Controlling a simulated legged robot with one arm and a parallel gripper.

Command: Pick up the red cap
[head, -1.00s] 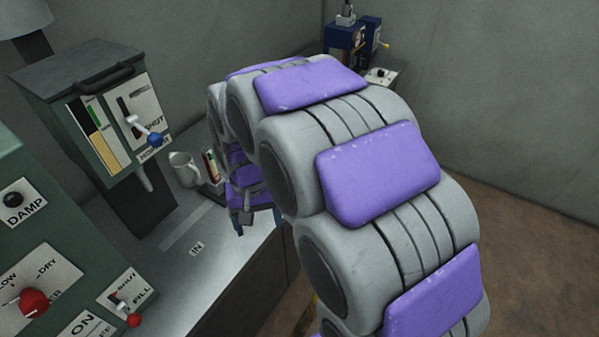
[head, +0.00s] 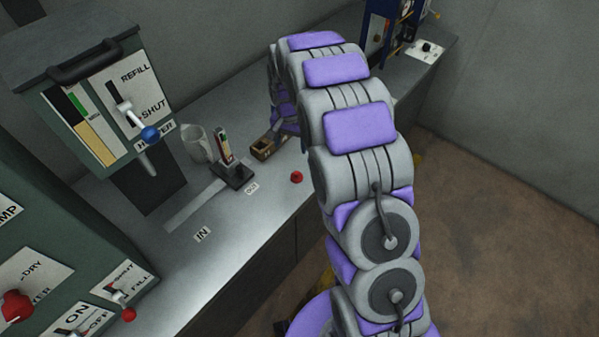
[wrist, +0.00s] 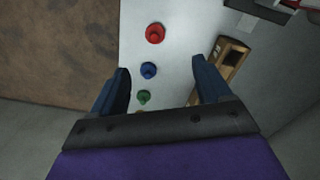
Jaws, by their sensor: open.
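The red cap (head: 297,177) stands on the grey counter (head: 222,243) near its front edge, to the left of my arm. In the wrist view the red cap (wrist: 155,33) is beyond my fingertips, apart from them. A blue cap (wrist: 148,70) and a smaller-looking green cap (wrist: 144,97) line up below it, between my fingers in the picture. My gripper (wrist: 160,66) is open with nothing held, above the counter. In the head view my arm hides the blue and green caps and most of my gripper.
A wooden box (wrist: 229,58) lies just right of my right finger. In the head view a grey mug (head: 196,143) and a small dark-based stand (head: 232,172) are left of the cap. Control panels fill the left. The counter edge drops to brown floor.

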